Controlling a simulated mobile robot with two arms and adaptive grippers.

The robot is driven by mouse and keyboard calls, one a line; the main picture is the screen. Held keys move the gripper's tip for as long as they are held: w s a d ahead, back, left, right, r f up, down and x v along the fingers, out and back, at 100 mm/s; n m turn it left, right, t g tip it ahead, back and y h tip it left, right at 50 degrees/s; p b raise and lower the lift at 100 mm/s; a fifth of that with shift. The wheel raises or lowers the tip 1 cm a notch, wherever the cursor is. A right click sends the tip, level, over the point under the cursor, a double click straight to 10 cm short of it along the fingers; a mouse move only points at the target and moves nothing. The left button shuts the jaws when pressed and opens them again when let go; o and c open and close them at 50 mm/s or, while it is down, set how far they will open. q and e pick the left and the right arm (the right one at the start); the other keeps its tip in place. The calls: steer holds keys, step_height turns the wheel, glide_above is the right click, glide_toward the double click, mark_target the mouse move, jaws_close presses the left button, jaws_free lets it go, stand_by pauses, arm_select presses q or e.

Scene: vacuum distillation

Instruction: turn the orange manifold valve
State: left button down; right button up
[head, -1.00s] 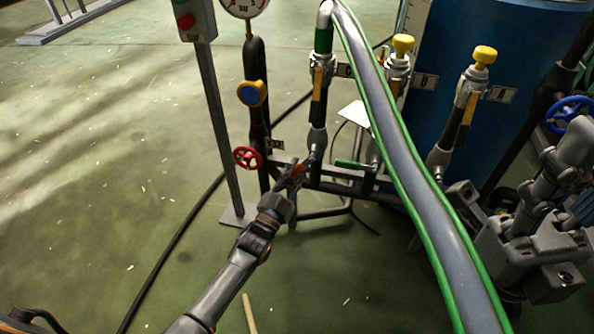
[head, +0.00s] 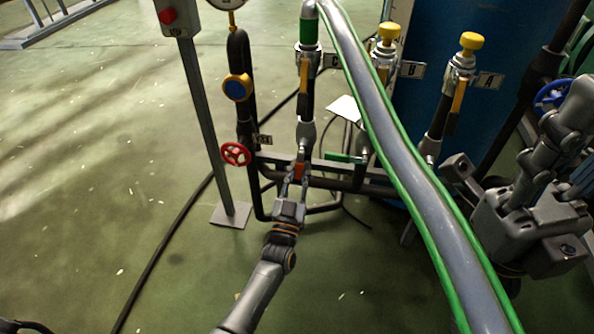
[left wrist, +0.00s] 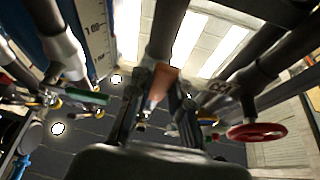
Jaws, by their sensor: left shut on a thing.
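The orange manifold valve (head: 300,170) is a small orange handle low on the dark pipe manifold, below the pipe with the green band. My left gripper (head: 294,184) reaches up to it from below and is shut on it. In the left wrist view the orange handle (left wrist: 161,86) sits between the two fingers (left wrist: 152,105). The fingers hide part of the handle in the head view. My right gripper (head: 455,170) is at the right, beside the large hose; its jaws are not clear.
A red handwheel (head: 236,154) is just left of the orange valve, and a green handle (head: 345,157) is to its right. A thick clear hose with green edges (head: 400,150) crosses in front. A post with a red button (head: 205,120) stands at the left. Open floor lies left.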

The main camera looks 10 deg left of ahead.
arm_select(q)
steer(key=shift+f, duration=0.1)
steer(key=c, duration=1.2)
jaws_free()
steer(key=shift+s, duration=0.1)
steer(key=v, duration=1.1)
steer(key=shift+s+f, duration=0.2)
steer(key=shift+s, duration=0.15)
